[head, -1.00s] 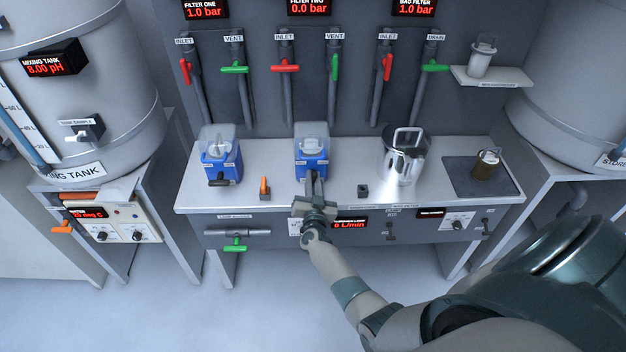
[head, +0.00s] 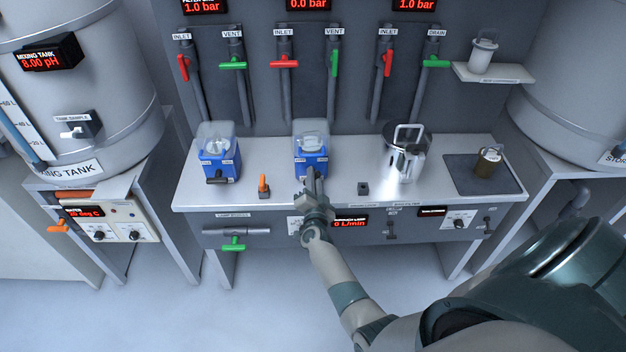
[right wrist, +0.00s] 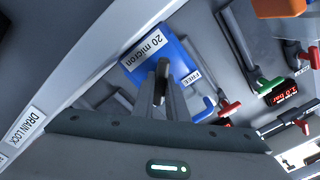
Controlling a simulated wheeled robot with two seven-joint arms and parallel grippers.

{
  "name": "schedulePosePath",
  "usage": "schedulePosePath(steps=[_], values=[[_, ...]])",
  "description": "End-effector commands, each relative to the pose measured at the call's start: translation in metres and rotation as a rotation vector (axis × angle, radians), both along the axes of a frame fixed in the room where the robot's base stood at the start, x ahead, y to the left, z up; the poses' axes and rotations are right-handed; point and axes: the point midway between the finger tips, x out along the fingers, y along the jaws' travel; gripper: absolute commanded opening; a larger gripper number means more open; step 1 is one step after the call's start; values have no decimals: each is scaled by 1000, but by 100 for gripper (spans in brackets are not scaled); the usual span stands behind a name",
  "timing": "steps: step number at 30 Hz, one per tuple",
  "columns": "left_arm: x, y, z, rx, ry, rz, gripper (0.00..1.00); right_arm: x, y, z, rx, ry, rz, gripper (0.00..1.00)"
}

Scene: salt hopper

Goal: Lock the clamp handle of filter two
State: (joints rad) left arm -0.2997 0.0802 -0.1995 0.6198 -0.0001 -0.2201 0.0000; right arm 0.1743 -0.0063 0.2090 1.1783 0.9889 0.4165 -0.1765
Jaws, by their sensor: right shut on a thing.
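Filter two (head: 311,158) is the middle blue housing with a clear lid, standing on the bench below the gauge that reads 0.0 bar. My right gripper (head: 313,178) reaches its front from below and is shut on the dark clamp handle. The gripper hides most of the handle in the head view. In the right wrist view the clamp handle (right wrist: 162,80) shows between the fingertips, against the blue housing (right wrist: 168,58). A "20 micron" label and a "FREE" label (right wrist: 193,77) show on the housing. My left gripper is not in view.
Filter one (head: 220,160), a similar blue housing, stands to the left. An orange lever (head: 263,184) sits between the two. A small dark block (head: 363,188) and a steel bag filter (head: 403,155) stand to the right. The bench front (head: 270,222) carries labels and displays.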

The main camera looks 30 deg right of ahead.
Motion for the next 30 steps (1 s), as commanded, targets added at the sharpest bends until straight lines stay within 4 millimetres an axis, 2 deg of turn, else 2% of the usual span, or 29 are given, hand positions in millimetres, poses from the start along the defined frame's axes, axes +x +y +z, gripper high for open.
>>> schedulePosePath(steps=[17, 24, 30], values=[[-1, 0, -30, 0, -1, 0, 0, -1, -1, -6, 451, -276, -1, 0], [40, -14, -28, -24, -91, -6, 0, -1, -1, -6, 566, -345, 0, 0], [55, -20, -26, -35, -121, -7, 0, -2, -1, -6, 609, -371, -1, 0]])
